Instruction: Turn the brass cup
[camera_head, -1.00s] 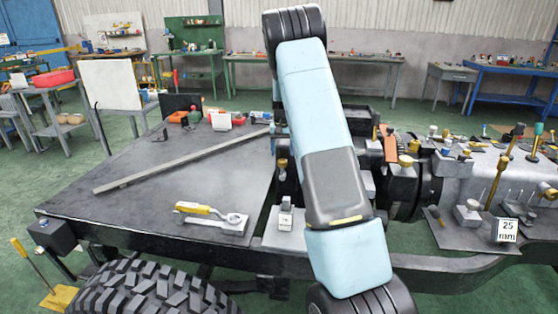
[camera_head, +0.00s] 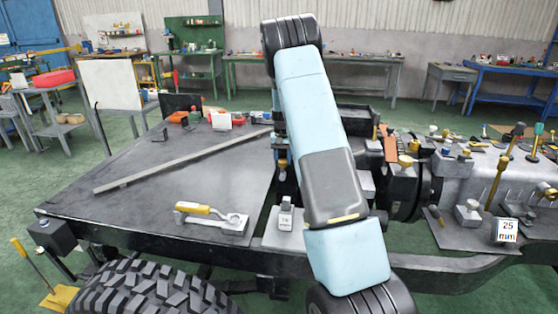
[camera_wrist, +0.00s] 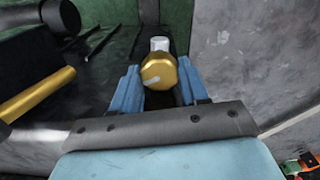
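The brass cup (camera_wrist: 158,72) is a rounded, gold-coloured piece with a pale silvery stub on its far side and a light mark on its face. In the wrist view it sits between the two blue fingers of my gripper (camera_wrist: 158,66), one finger on each side. The fingers stand apart, close to the cup's sides; contact is not clear. In the head view the brass cup (camera_head: 283,163) is a small gold spot left of my blue arm. My gripper (camera_head: 281,148) is just above it, small and partly hidden.
A dark flat plate (camera_head: 215,170) lies left of the arm, with a long bar (camera_head: 180,163) and a yellow-handled tool (camera_head: 200,209). In the wrist view another brass-and-black part (camera_wrist: 38,92) is at the left.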

